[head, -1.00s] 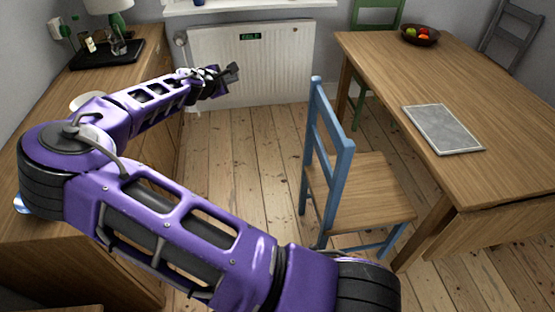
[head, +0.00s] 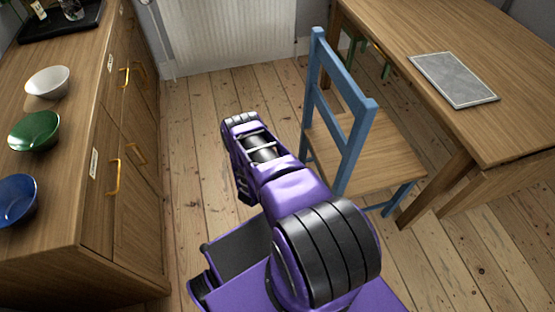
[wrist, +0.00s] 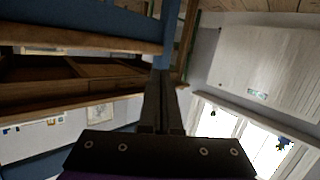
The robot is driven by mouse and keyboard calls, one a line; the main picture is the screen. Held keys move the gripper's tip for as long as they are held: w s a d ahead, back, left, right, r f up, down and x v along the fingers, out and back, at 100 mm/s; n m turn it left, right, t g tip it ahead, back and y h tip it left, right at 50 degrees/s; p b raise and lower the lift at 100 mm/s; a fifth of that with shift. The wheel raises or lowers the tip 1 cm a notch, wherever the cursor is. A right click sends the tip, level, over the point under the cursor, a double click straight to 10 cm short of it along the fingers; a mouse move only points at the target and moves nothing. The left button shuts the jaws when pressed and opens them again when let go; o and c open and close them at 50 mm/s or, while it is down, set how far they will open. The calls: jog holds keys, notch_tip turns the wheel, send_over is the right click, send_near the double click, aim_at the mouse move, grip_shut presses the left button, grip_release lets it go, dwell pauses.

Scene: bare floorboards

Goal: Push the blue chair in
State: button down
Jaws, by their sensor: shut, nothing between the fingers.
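The blue chair (head: 345,120) stands upright at the left side of the wooden table (head: 470,50). It has a blue frame and a bare wood seat (head: 372,150); its backrest is on the side away from the table. In the head view my arm reaches to the left of the backrest, and my gripper's fingers are hidden. In the wrist view my gripper (wrist: 162,85) is shut and empty. Blue chair bars (wrist: 85,22) show just beyond its fingertips; I cannot tell whether they touch.
A wooden counter with drawers (head: 125,190) runs along the left, with white, green and blue bowls on it. A white radiator (head: 230,35) is at the back wall. A grey mat (head: 455,80) lies on the table.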

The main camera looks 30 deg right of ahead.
jog(key=s+d+f+m+g+b, duration=0.1)
jog(key=s+d+f, duration=0.1)
jog(key=d, duration=0.2)
jog(key=s+d+f+m+h+b, duration=0.1)
jog(key=s+d+f, duration=0.2)
jog(key=d, duration=0.2)
jog(key=shift+f+g+b, duration=0.3)
jog(key=shift+g, duration=0.1)
jog(key=shift+s+d+f, duration=0.1)
jog(key=shift+s+d, duration=0.35)
jog(key=shift+d, duration=0.6)
jog(key=shift+s+d+r, duration=0.1)
jog(key=shift+s+d, duration=0.4)
jog(key=shift+d, duration=0.5)
jog(key=shift+s+d+f, duration=0.1)
jog(key=shift+s+d, duration=0.35)
jog(key=shift+d, duration=0.6)
jog(key=shift+s+d, duration=0.4)
jog(key=shift+d, duration=0.95)
jog(key=shift+s+d, duration=0.4)
jog(key=shift+d, duration=1)
jog(key=shift+s+d, duration=0.4)
jog(key=shift+d, duration=0.95)
jog(key=shift+a, duration=0.15)
